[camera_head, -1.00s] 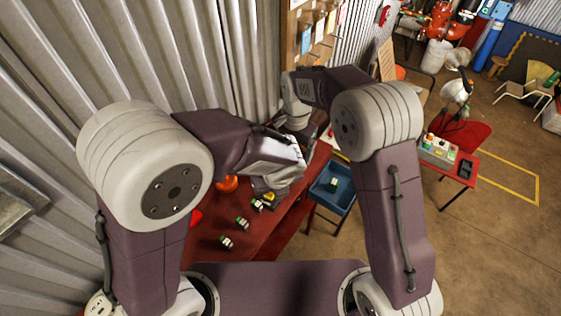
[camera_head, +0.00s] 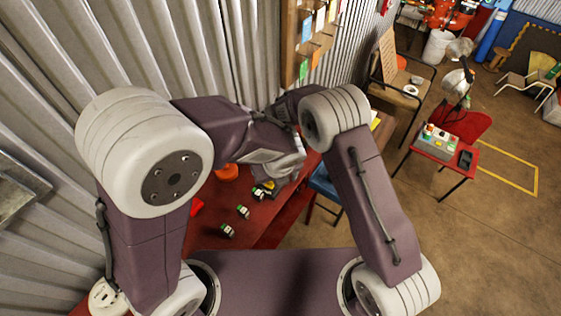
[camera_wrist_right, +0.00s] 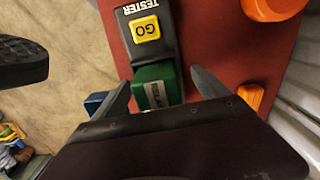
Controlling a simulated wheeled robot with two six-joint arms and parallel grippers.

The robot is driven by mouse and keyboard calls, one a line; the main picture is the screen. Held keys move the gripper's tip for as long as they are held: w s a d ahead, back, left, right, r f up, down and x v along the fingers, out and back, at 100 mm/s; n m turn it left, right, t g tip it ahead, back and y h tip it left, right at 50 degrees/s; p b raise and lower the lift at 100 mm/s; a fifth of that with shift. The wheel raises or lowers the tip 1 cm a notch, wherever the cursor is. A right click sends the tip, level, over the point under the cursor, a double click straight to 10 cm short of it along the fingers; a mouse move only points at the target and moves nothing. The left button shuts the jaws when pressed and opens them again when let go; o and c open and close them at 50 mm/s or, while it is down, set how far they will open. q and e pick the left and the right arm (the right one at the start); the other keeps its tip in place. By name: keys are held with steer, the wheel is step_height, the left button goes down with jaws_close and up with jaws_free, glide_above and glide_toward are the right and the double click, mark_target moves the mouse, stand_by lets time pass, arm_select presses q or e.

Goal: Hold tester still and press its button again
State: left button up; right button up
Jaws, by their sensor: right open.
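The tester (camera_wrist_right: 135,60) is a black box with a yellow GO button (camera_wrist_right: 145,28) on the red bench in the right wrist view. A green relay (camera_wrist_right: 155,86) sits at its near end. My right gripper (camera_wrist_right: 163,92) is open, one finger on each side of the relay, with gaps beside it; whether it is at the relay's height is unclear. In the head view the tester (camera_head: 267,185) is small and partly covered by my left arm. My left gripper (camera_head: 283,172) is over the bench near it; its fingertips are not clear.
Several small green-and-white relays (camera_head: 243,211) lie along the red bench (camera_head: 215,235). An orange round thing (camera_wrist_right: 275,6) and an orange block (camera_wrist_right: 248,96) are beside the tester. A corrugated wall is close at left.

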steer(key=c, duration=1.8)
arm_select(q)
jaws_close()
arm_select(e)
steer(key=shift+o, duration=0.2)
